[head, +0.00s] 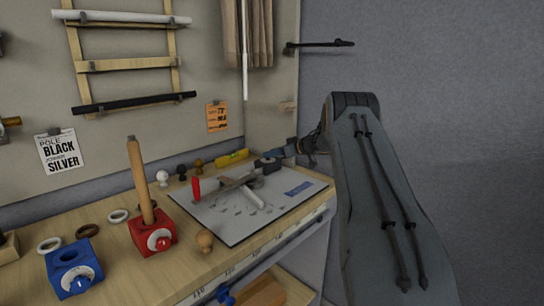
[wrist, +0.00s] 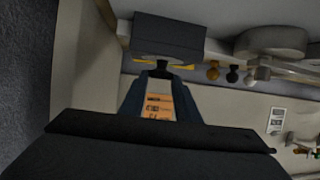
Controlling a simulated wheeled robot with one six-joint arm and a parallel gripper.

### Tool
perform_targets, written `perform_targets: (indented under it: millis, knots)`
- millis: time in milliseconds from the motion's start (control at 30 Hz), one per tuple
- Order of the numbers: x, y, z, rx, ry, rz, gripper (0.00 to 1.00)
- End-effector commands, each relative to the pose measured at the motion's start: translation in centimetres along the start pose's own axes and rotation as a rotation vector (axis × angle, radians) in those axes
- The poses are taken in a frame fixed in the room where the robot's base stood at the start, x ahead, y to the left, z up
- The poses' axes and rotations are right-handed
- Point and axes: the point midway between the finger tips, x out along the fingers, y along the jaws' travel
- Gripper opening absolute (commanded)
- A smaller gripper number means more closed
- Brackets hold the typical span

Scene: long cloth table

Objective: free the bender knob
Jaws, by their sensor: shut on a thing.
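The bender is a grey metal tool (head: 240,184) with a red-ended handle (head: 195,189), lying on a pale board on the table. A dark block (head: 267,164) stands at its far right end; it shows large in the wrist view (wrist: 168,36). A small black knob (wrist: 163,66) sticks out of that block towards me. My gripper (wrist: 163,74) has its fingertips on either side of the knob and is shut on it. In the head view my gripper (head: 284,153) reaches the block from the right; the knob is hidden there.
A yellow tool (head: 232,158) and several round knobs (head: 182,171) lie behind the board. A red block (head: 153,236) holds an upright wooden rod (head: 139,180); a blue block (head: 74,270) and loose rings (head: 118,216) are left. A wooden knob (head: 205,240) stands near the front edge.

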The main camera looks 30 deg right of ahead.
Motion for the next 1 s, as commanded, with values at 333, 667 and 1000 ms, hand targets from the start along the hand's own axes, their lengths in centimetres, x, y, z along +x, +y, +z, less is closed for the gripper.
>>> perform_targets:
  millis: [333,667,1000]
  knots:
    - [0.08,0.74,-0.34,-0.055,0.009,-0.113,0.07]
    - [0.21,1.14,-0.32,-0.094,0.012,-0.207,0.07]
    - [0.17,1.36,-0.5,-0.125,0.011,-0.278,0.07]
